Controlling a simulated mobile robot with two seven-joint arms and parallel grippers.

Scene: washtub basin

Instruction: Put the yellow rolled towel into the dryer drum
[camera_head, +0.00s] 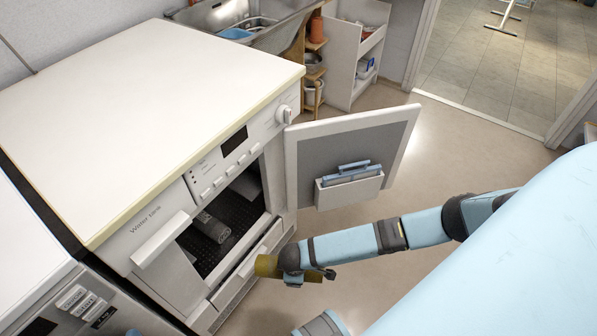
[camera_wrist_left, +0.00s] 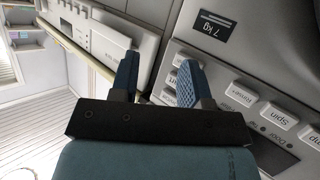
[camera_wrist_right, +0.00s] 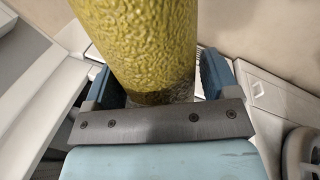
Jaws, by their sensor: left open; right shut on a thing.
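The yellow rolled towel (camera_wrist_right: 140,40) fills the space between the fingers of my right gripper (camera_wrist_right: 155,70), which is shut on it. In the head view the towel (camera_head: 267,266) pokes out on the left of that gripper (camera_head: 290,262), in front of the open dryer and outside it. The white dryer (camera_head: 140,225) has an open front with a dark perforated drum (camera_head: 238,205) inside.
The opened dryer door (camera_head: 350,150) stands to the right of the opening, with a pocket holding a blue item (camera_head: 353,170). A second machine's panel (camera_head: 90,305) is at lower left. A sink (camera_head: 240,20) and shelf (camera_head: 355,45) stand behind. The floor (camera_head: 450,155) right of the door is clear.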

